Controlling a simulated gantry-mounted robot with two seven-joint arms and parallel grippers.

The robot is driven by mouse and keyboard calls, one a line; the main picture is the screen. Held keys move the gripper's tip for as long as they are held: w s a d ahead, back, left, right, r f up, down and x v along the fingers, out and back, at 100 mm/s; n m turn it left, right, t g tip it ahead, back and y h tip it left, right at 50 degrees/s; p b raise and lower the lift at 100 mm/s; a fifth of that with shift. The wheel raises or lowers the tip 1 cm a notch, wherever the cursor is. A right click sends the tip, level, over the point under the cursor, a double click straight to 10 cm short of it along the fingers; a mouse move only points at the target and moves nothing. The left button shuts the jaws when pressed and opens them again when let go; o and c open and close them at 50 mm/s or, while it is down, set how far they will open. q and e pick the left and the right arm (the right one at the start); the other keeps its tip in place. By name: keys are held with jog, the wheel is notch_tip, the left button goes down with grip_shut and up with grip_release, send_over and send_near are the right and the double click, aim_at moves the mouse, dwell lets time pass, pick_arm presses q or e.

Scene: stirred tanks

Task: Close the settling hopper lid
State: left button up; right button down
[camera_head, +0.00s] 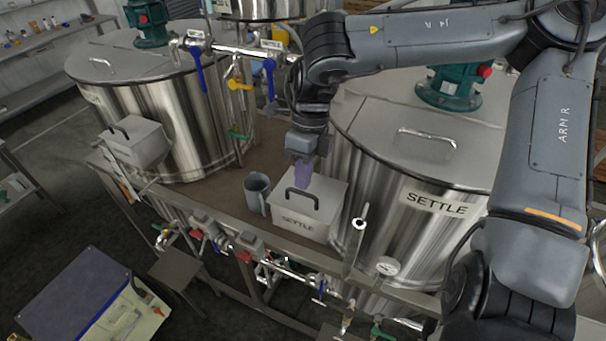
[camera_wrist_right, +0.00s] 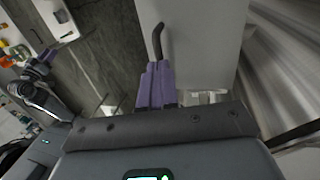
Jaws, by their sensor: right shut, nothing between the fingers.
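The settling hopper (camera_head: 300,228) is a grey box with a SETTLE label on its front, standing beside the large SETTLE tank. Its lid (camera_head: 325,190) lies flat over the top and looks down on the box, with a dark bar handle (camera_head: 303,194). My right gripper (camera_head: 303,175) has its purple fingers together and empty, right over the lid at the handle's far side. In the right wrist view the fingertips (camera_wrist_right: 156,68) overlap the near end of the handle (camera_wrist_right: 157,38); contact cannot be told. A purple-tipped gripper, apparently my left (camera_wrist_right: 40,65), shows small in that view.
A grey mug (camera_head: 257,192) stands just left of the hopper. The large SETTLE tank (camera_head: 385,200) is close on the right. A second lidded box (camera_head: 137,140) stands by the left tank (camera_head: 165,110). Pipes and valves (camera_head: 285,267) run along the front edge.

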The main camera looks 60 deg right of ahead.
jog(key=shift+a+f, duration=0.1)
jog(key=shift+f, duration=0.25)
